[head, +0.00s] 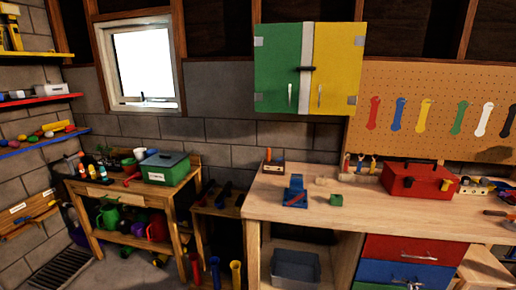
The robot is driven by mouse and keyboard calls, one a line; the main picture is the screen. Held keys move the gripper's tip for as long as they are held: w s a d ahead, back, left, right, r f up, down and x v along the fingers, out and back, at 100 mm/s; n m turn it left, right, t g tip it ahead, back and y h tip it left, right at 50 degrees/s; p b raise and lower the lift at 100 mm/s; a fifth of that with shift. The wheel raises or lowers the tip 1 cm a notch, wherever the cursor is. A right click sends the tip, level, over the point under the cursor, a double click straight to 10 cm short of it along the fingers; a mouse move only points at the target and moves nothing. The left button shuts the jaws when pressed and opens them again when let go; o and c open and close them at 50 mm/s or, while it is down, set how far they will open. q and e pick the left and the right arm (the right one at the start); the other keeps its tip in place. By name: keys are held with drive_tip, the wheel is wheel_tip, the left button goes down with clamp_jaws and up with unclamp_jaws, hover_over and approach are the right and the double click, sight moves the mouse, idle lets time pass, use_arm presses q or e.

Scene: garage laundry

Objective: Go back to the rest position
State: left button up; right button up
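Neither of my grippers shows in the head view, and no part of my arms can be made out. The view looks across the garage from a distance. A wooden workbench (410,226) stands at the right. A green and yellow wall cabinet (338,65) hangs above, with both doors shut.
A wooden side table (100,190) at the left holds a green box (165,168). Shelves (38,147) line the left wall. Colored tubes (215,272) stand left of the workbench. A floor grate (60,275) lies at the lower left. Drawers (405,248) under the workbench look shut.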

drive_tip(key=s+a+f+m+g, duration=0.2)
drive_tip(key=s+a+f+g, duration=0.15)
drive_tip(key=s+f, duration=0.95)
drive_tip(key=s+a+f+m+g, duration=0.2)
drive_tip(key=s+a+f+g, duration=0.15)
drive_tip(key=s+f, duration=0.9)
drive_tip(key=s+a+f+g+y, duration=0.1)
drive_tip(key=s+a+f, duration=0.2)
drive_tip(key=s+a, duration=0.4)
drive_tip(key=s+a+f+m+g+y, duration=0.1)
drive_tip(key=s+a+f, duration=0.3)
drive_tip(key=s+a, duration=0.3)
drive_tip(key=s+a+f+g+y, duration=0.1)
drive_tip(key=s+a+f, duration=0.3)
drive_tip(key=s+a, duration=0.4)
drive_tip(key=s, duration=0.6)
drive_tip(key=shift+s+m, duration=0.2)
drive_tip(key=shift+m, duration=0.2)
